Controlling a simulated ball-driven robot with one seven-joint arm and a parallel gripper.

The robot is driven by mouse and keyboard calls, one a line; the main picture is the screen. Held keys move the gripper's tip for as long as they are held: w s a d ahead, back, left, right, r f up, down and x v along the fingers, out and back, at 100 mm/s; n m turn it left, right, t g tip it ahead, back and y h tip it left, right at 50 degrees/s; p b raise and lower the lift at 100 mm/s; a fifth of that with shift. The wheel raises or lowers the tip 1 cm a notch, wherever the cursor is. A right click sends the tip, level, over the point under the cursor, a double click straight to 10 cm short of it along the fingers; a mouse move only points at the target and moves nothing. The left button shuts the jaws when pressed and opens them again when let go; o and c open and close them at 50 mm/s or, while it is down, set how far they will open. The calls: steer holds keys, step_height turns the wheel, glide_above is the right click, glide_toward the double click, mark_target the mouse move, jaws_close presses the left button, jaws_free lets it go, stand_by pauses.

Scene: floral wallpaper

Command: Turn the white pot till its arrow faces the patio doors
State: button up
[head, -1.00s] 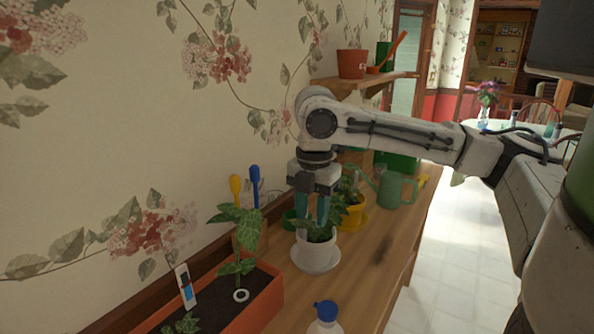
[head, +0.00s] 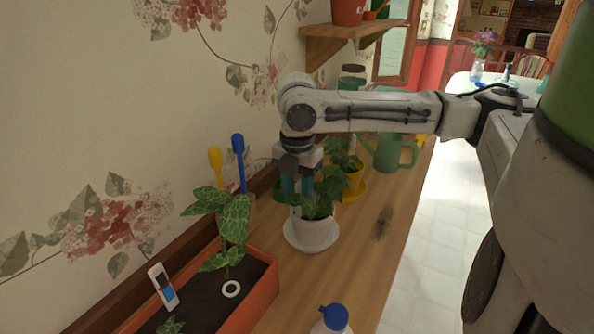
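The white pot (head: 316,233) stands upright on a white saucer (head: 296,243) on the wooden bench, with a leafy green plant (head: 325,190) in it. No arrow shows on the side of the pot that I see. My gripper (head: 298,190) points down at the pot's back left, beside the plant. Its two teal fingers are apart, with no object visible between them. Their tips are partly hidden by leaves and the pot, so I cannot tell whether they touch it. A glazed door (head: 397,50) shows at the back; I cannot tell whether it is the patio doors.
An orange planter (head: 262,296) with a plant stands at front left, a blue-capped bottle (head: 333,318) at the front. Behind the pot are a yellow pot (head: 354,184) and a green watering can (head: 388,155).

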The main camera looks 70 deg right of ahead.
mark_target(312, 209)
steer(key=shift+f, duration=1.35)
jaws_close()
steer(key=shift+r, duration=0.1)
